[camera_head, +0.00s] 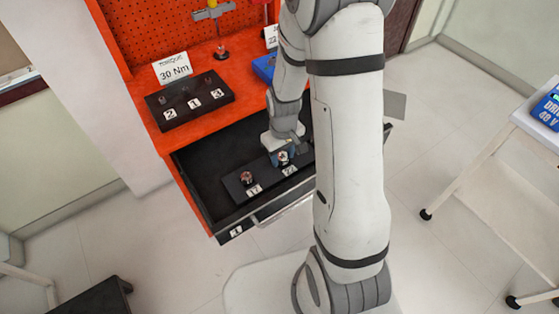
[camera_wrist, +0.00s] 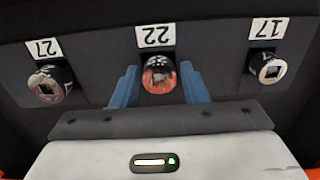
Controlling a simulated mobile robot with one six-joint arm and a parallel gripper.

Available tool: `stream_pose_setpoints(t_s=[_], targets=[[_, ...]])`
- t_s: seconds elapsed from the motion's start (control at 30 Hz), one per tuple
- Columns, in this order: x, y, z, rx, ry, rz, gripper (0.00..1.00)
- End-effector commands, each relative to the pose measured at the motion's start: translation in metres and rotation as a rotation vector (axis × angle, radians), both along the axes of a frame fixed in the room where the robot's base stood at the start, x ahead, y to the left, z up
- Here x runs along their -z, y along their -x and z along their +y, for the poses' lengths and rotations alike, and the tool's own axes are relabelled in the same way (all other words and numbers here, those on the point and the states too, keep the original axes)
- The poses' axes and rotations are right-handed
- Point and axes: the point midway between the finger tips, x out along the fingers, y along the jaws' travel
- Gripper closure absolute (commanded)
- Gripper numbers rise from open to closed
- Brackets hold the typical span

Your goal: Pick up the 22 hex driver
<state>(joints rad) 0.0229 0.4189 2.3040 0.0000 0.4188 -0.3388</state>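The 22 hex driver (camera_wrist: 159,76) stands in a dark holder behind the white label "22" (camera_wrist: 156,36), in the middle of the wrist view. It has a reddish band and a metal top with a square hole. My gripper (camera_wrist: 159,84) is open, with one blue finger on each side of the driver; whether they touch it I cannot tell. In the head view my gripper (camera_head: 284,157) is low inside the open drawer (camera_head: 207,205), at the holder's 22 place. The arm hides part of the drawer there.
The 27 driver (camera_wrist: 50,84) and the 17 driver (camera_wrist: 267,67) stand on either side in the holder. The 17 driver also shows in the head view (camera_head: 246,178). Above the drawer, an orange bench holds a black block (camera_head: 190,102) and a "30 Nm" sign (camera_head: 173,69).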

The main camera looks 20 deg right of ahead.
Motion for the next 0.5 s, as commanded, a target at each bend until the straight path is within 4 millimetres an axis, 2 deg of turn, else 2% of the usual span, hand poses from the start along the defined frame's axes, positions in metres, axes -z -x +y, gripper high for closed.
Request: stream_pose_setpoints(t_s=[0.07, 0.37, 0.5], targets=[[-0.0001, 0.0000, -0.0001, 0.000, 0.000, 0.000, 0.67], [-0.0002, 0.0000, -0.0004, 0.001, 0.000, 0.000, 0.91], [-0.0003, -0.0002, -0.0005, 0.001, 0.000, 0.000, 0.93]])
